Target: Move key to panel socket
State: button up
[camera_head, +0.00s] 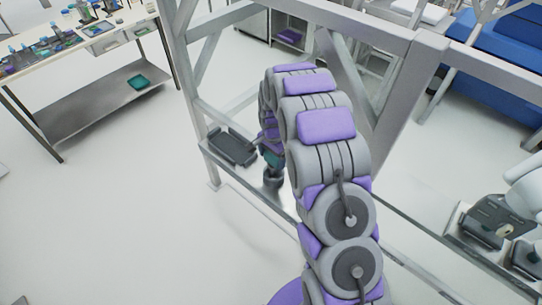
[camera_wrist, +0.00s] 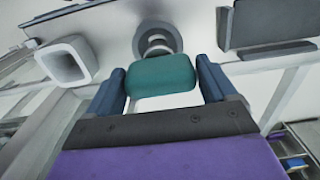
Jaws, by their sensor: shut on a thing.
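My gripper (camera_wrist: 161,82) has its two blue fingers on either side of a teal block, the handle of the key (camera_wrist: 160,73), and is shut on it. A round grey stepped part (camera_wrist: 157,38) lies just beyond the handle. I cannot tell whether it belongs to the key or is the socket under it. In the head view the teal handle (camera_head: 272,159) shows at the end of my arm, above a short grey cylinder (camera_head: 273,179) at the metal ledge. My arm hides most of the gripper there. I cannot make out a panel socket for certain.
A dark tray (camera_head: 232,148) sits on the metal ledge left of the key. Grey frame posts (camera_head: 187,75) and beams stand close around my arm. A workbench (camera_head: 84,35) with small items is at upper left. The floor at left is clear.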

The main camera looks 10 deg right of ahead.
jog(key=shift+d+f, duration=0.15)
jog(key=shift+d, duration=0.65)
jog(key=shift+a+f, duration=0.45)
jog(key=shift+a, duration=0.2)
jog(key=shift+d+f, duration=0.15)
jog(key=shift+d, duration=0.45)
jog(key=shift+a, duration=0.1)
jog(key=shift+a+f, duration=0.25)
jog(key=shift+a, duration=0.2)
jog(key=shift+d, duration=0.1)
jog(key=shift+d+f, duration=0.15)
jog(key=shift+f, duration=0.1)
jog(key=shift+f+b, duration=0.15)
jog(key=shift+b, duration=0.15)
jog(key=shift+a+f, duration=0.25)
jog(key=shift+a, duration=0.1)
